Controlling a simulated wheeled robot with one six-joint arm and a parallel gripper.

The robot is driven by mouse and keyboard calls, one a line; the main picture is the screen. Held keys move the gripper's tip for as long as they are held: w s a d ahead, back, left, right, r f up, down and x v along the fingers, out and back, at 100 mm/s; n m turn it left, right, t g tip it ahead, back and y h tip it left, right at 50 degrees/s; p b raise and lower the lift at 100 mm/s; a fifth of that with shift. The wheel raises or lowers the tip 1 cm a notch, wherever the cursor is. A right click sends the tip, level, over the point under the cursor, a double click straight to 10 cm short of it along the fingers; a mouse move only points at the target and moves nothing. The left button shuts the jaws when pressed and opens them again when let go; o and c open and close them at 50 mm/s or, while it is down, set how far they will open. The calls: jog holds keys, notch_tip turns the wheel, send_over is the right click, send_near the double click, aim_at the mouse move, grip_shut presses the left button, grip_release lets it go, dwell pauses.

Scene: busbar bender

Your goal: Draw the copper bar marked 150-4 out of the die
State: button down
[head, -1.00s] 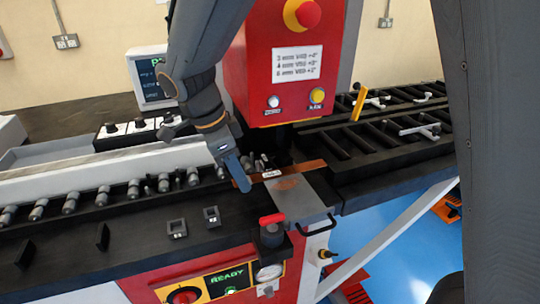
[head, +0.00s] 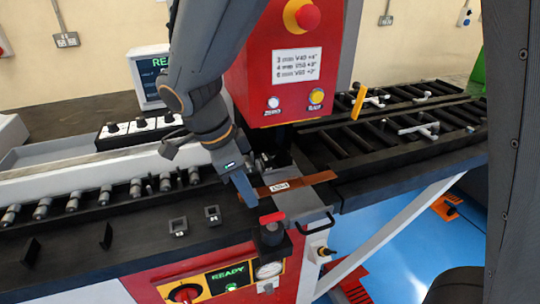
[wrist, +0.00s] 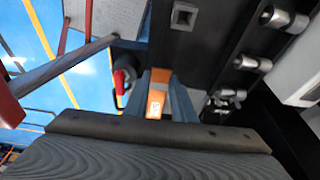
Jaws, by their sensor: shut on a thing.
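The copper bar (head: 318,179) carries a white label (head: 281,187) that seems to read 150-4. It lies across the grey plate (head: 312,197) in front of the bending die area (head: 280,155), below the red control box. My gripper (head: 246,194) is shut on the bar's left end. In the wrist view the bar (wrist: 158,88) shows as an orange strip with its label between my two fingers (wrist: 157,103). My arm hides part of the area behind the gripper, and I cannot make out the die's slot clearly.
A red-topped knob (head: 271,219) stands just in front of the bar, and a black handle (head: 318,226) sticks out at the plate's front. Rollers (head: 135,188) line the left table. A slatted black table (head: 385,130) with an orange stop (head: 358,103) lies to the right.

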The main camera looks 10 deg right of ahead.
jog(key=shift+r, duration=0.15)
jog(key=shift+r+p, duration=1.95)
jog(key=shift+r, duration=0.5)
